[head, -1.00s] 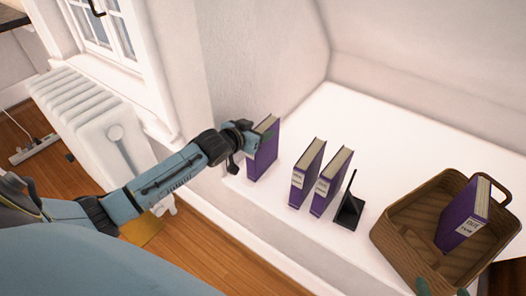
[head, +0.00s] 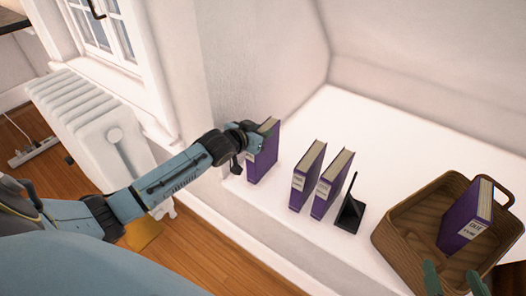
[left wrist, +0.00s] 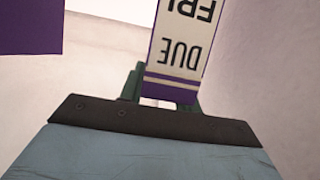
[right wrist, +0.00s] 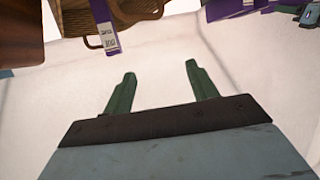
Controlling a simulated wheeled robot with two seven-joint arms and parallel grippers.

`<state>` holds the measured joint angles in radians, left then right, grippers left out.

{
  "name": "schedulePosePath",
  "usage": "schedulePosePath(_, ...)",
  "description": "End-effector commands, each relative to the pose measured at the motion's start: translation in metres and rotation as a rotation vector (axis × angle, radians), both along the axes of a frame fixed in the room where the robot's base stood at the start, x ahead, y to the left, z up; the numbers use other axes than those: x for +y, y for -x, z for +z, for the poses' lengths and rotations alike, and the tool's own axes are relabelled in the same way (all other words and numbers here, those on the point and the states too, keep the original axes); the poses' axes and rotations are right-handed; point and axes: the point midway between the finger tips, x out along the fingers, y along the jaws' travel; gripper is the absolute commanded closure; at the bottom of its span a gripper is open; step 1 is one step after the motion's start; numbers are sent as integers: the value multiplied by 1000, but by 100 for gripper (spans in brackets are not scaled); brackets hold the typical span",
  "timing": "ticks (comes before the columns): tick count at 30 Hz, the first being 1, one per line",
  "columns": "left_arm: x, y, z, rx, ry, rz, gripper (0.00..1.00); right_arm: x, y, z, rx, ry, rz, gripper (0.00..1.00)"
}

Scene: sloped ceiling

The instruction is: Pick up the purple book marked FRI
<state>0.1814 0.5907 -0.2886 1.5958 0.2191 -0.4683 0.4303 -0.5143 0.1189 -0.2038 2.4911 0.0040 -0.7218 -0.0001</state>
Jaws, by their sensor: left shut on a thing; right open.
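The purple book (head: 264,163) stands upright at the left end of the white ledge, close to the wall. In the left wrist view its white label (left wrist: 180,45) shows upside down and reads DUE FRI. My left gripper (head: 257,141) is shut on this book near its upper part; its green fingers (left wrist: 165,85) sit on either side of the spine. I cannot tell whether the book's bottom touches the ledge. My right gripper (head: 453,276) is open and empty at the front of the basket; its two fingers (right wrist: 160,72) are spread apart in the right wrist view.
Two more purple books (head: 307,178) (head: 331,186) stand beside a black bookend (head: 350,212) on the white ledge (head: 395,140). A brown basket (head: 397,246) at the right holds a purple book (head: 466,217). A wall borders the held book. A radiator (head: 88,115) stands at the left.

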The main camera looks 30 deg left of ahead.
Motion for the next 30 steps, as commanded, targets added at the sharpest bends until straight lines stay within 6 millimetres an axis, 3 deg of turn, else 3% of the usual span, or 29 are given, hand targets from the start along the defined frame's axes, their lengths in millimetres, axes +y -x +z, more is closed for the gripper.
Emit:
schedulePosePath(21,0,-1,6,-6,-1,0,100,-1,1,-2,22,6,-1,42)
schedulePosePath(30,0,-1,25,-8,0,-1,100,-14,22,-34,242,65,-22,42)
